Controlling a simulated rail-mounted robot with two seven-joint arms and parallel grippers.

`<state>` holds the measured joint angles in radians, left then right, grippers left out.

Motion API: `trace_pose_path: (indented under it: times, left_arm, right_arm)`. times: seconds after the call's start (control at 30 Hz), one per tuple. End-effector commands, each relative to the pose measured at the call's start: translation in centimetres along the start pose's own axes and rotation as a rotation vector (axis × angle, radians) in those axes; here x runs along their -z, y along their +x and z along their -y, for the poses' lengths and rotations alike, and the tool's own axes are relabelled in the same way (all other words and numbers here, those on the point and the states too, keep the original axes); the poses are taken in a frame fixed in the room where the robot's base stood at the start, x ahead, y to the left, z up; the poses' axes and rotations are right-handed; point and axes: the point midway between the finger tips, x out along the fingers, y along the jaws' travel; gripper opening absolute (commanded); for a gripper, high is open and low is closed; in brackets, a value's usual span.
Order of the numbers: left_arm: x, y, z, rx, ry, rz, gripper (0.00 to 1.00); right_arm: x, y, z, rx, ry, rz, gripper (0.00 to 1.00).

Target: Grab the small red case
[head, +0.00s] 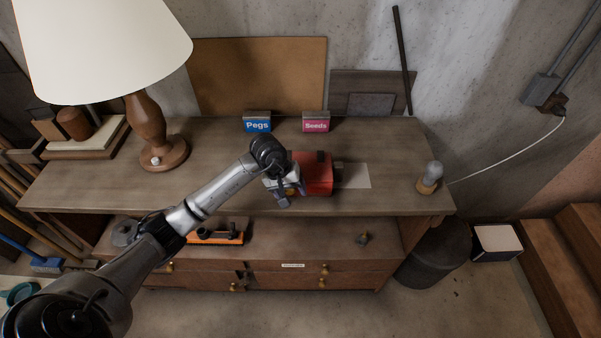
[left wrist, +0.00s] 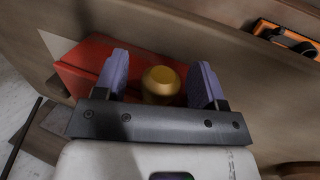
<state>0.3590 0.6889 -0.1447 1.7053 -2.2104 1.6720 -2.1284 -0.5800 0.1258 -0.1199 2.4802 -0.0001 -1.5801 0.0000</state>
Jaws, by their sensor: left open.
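The small red case (head: 318,174) sits on the wooden bench top (head: 215,190), near its front edge at the middle of the head view. In the left wrist view the red case (left wrist: 88,66) lies behind the fingers, with a round gold knob (left wrist: 162,82) in front of it. My left gripper (head: 287,190) is at the left side of the case. Its two purple fingers are open, one on each side of the knob, with gaps visible. My wrist hides part of the case's left side. My right gripper is out of view.
A lamp (head: 149,120) stands on the left of the bench. "Pegs" (head: 257,124) and "Seeds" (head: 316,124) boxes stand at the back. A pale sheet (head: 355,176) lies right of the case. An orange tool (head: 215,237) lies on the lower shelf. The bench's right part is mostly clear.

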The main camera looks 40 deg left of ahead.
Motion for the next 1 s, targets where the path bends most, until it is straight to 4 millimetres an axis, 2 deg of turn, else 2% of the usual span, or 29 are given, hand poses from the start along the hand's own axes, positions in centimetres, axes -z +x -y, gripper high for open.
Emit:
trace_pose_path:
  times: [0.17, 0.4, 1.0]
  left_arm:
    - [-0.02, 1.05, 0.01, -0.001, -0.001, 0.0, 0.64]
    - [0.0, 1.2, 0.05, 0.0, 0.0, -0.001, 0.64]
    - [0.0, 1.16, 0.05, 0.0, 0.0, -0.001, 0.08]
  right_arm:
    - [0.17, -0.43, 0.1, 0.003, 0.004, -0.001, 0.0]
    - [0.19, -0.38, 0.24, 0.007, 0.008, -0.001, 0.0]
    - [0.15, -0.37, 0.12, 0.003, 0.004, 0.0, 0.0]
